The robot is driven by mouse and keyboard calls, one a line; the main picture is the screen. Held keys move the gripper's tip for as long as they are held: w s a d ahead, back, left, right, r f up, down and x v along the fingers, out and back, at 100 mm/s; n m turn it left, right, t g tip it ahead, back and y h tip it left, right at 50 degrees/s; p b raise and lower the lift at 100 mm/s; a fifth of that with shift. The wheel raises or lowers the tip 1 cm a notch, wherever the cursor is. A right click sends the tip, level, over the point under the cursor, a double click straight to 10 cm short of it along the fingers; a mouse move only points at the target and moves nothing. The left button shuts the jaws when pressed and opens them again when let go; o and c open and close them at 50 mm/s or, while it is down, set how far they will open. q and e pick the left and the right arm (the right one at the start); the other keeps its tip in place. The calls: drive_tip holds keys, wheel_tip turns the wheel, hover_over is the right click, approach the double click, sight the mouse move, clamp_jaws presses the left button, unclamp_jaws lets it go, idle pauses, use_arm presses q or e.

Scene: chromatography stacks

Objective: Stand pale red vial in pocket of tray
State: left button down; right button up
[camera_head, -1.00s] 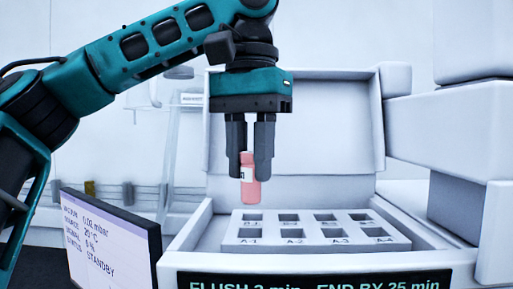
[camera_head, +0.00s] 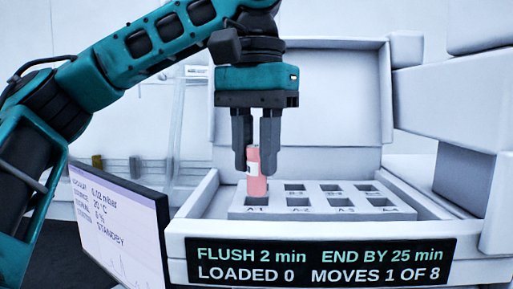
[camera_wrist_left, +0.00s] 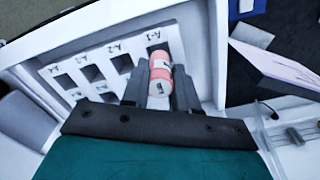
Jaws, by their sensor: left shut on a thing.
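The pale red vial (camera_head: 257,172), with a white label, is upright in my left gripper (camera_head: 256,163), whose fingers are shut on its upper part. Its lower end is over the left end of the white tray (camera_head: 310,213), right behind pocket A-1. It covers the spot behind A-1, so I cannot tell whether its base is above a pocket or inside one. The other pockets I see look empty. In the left wrist view, the vial (camera_wrist_left: 160,72) is between the fingers near the A-1 label. My right gripper is not in view.
The tray is inside a white open case with a raised lid (camera_head: 300,100) behind. A black display (camera_head: 320,262) on the case front reads LOADED 0, MOVES 1 OF 8. A tilted status screen (camera_head: 118,215) stands at the left. White blocks (camera_head: 455,125) crowd the right.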

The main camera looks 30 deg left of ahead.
sight(256, 195)
use_arm(q)
drive_tip(key=shift+f, duration=0.15)
idle(0.4)
drive_tip(key=shift+f+b, duration=0.65)
drive_tip(key=shift+f, duration=0.5)
drive_tip(key=shift+f, duration=0.15)
drive_tip(key=shift+f, duration=0.55)
drive_tip(key=c, duration=0.8)
unclamp_jaws()
drive_tip(key=o, duration=0.3)
